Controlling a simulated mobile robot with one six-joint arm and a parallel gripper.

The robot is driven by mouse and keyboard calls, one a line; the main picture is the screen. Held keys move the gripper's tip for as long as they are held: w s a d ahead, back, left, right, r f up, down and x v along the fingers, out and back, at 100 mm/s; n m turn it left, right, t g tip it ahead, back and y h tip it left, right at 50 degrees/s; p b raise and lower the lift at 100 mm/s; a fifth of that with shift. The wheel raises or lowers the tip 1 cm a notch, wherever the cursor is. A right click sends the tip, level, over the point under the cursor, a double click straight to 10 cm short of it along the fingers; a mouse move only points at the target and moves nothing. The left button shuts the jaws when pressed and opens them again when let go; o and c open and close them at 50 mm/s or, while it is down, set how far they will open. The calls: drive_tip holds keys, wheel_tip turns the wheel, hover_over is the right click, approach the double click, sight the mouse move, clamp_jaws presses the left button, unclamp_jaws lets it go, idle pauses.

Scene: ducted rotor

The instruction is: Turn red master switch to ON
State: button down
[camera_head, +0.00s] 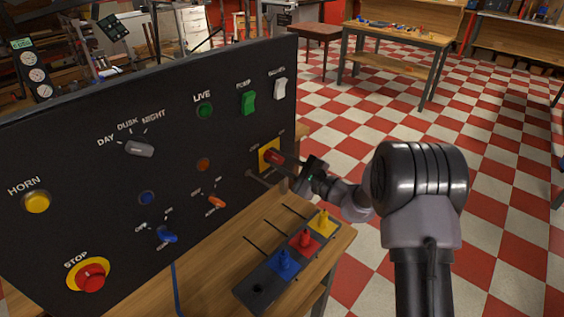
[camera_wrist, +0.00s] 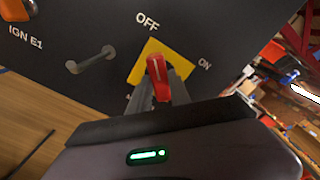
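The red master switch (camera_wrist: 158,78) is a red handle with a white line, on a yellow plate (camera_wrist: 181,63) on the black panel. In the wrist view its line points up toward the OFF label, and the ON label lies to the right. In the head view the red switch (camera_head: 272,156) is at the panel's right end. My gripper (camera_head: 287,163) reaches in from the right, its tip at the switch. In the wrist view a grey finger shows beside the handle.
A grey metal handle (camera_wrist: 90,60) sticks out of the panel beside the yellow plate. Below is a wooden bench (camera_head: 205,272) bearing a dark block (camera_head: 258,290) with blue, red and yellow knobs. The orange (camera_head: 216,202) and blue (camera_head: 167,236) switches are further left.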

idle(0.3)
drive_tip(key=m+p, duration=0.2)
drive_tip(key=m, duration=0.2)
drive_tip(key=shift+r, duration=0.15)
drive_tip(key=m+p, duration=0.3)
drive_tip(key=m, duration=0.1)
drive_tip(key=m+p, duration=0.2)
drive_tip(key=m, duration=0.3)
drive_tip(key=shift+p, duration=0.35)
drive_tip(key=m+p, duration=0.2)
drive_tip(key=m, duration=0.2)
drive_tip(key=shift+m, duration=0.4)
drive_tip(key=shift+f, duration=0.2)
drive_tip(key=c, duration=1.2)
unclamp_jaws()
